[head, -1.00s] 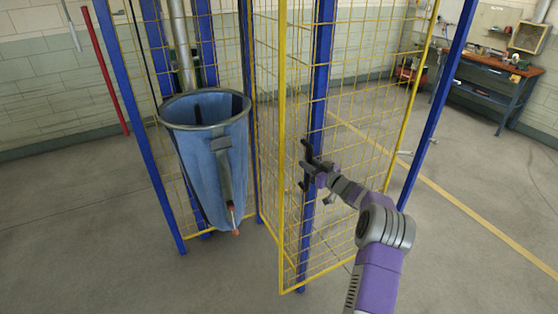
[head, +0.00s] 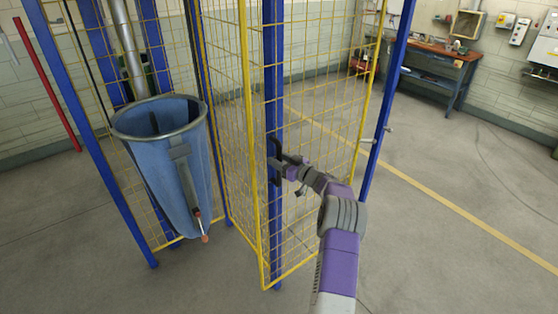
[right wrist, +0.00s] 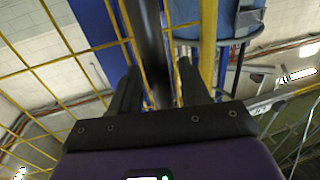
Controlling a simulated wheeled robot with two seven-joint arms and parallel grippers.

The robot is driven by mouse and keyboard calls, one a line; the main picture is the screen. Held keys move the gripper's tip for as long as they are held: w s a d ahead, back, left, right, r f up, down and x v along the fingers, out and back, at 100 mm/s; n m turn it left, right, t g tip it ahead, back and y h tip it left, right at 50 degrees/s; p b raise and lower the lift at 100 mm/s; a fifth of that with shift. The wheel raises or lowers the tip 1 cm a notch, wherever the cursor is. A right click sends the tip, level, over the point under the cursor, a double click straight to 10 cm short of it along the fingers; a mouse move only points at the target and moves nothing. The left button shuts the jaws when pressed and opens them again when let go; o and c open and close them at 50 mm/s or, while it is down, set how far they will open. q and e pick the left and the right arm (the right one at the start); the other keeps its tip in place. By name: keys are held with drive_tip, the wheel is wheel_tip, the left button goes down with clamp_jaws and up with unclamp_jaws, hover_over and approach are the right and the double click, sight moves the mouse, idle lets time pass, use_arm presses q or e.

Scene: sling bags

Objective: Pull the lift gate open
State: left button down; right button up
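The lift gate (head: 318,165) is a yellow wire-mesh panel in a yellow frame, among the blue posts of the cage. A black upright handle (head: 274,178) shows by a blue post. My right gripper (head: 281,163) is at this handle, reaching in from the right. In the right wrist view its two dark fingers stand apart with a dark upright bar (right wrist: 150,40) between them. A thin gap shows beside the right finger, so the fingers look open around the bar. Whether the left finger touches it is unclear. My left gripper is not in view.
A blue sling bag (head: 168,165) with a grey rim hangs left of the mesh. A red pole (head: 48,85) leans at the left wall. A workbench (head: 435,58) stands at the back right. The grey floor (head: 450,240) at right is clear.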

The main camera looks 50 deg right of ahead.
drive_tip(key=s, duration=0.7)
drive_tip(key=shift+s+a+b, duration=0.15)
drive_tip(key=shift+s+b, duration=0.15)
drive_tip(key=shift+b, duration=0.05)
